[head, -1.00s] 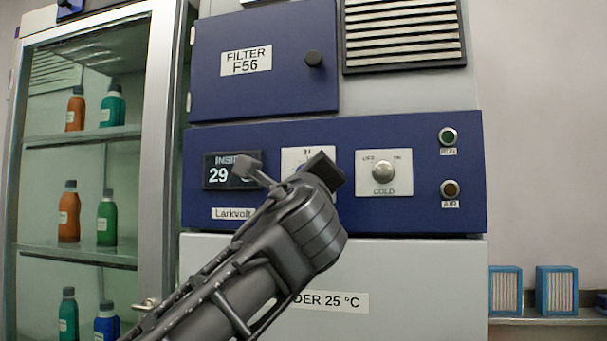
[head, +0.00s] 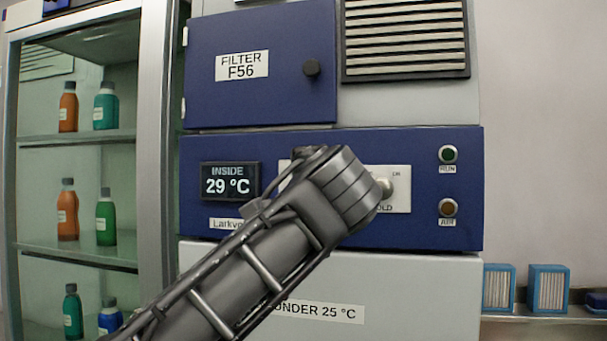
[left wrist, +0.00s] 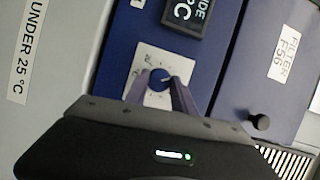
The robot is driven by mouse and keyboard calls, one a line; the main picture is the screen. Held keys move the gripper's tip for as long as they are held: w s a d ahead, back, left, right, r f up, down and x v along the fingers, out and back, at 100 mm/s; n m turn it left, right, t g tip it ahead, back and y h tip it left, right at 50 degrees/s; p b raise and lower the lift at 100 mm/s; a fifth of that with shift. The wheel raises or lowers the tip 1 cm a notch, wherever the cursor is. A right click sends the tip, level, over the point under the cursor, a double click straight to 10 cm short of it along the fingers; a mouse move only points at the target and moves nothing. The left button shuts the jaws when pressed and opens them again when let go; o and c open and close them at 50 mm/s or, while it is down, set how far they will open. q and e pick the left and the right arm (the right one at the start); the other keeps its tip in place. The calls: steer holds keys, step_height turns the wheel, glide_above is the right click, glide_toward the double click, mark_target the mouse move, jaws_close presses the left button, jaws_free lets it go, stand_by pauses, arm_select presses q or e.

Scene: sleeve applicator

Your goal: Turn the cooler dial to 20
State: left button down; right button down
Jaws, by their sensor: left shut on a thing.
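The cooler dial (left wrist: 160,76) is a round blue knob on a white marked plate (left wrist: 145,62), seen in the left wrist view. My left gripper (left wrist: 160,88) has one finger on each side of the knob and is shut on it. In the head view my left gripper (head: 312,160) covers the dial and most of its plate. The dark display (head: 229,181) on the blue panel reads INSIDE 29 °C. The number the dial points to is too small to read. My right gripper is not in view.
A green RUN lamp (head: 448,154) and an amber AIR lamp (head: 447,207) sit further right. Above is the filter door (head: 270,95) with a black knob. A glass cabinet (head: 153,120) with bottles stands left.

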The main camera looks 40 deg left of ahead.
arm_select(q)
steer(key=n+h+p, duration=0.1)
steer(key=n+h, duration=0.2)
steer(key=n, duration=0.2)
steer(key=n+h+p, duration=0.2)
steer(key=n+h, duration=0.1)
steer(key=n, duration=0.2)
steer(key=a+n+h+p, duration=0.1)
steer(key=n+h+p, duration=0.1)
steer(key=n, duration=0.3)
steer(key=shift+s+r+h, duration=0.1)
steer(key=shift+s+h, duration=0.05)
steer(key=shift+h, duration=0.35)
steer(key=shift+d, duration=0.1)
stand_by(0.5)
steer(key=c, duration=1.1)
jaws_free()
steer(key=shift+r+t, duration=0.1)
steer(key=shift+t, duration=0.2)
steer(key=shift+o, duration=0.2)
steer(key=shift+s+r, duration=0.1)
steer(key=v, duration=0.7)
steer(key=shift+s, duration=0.3)
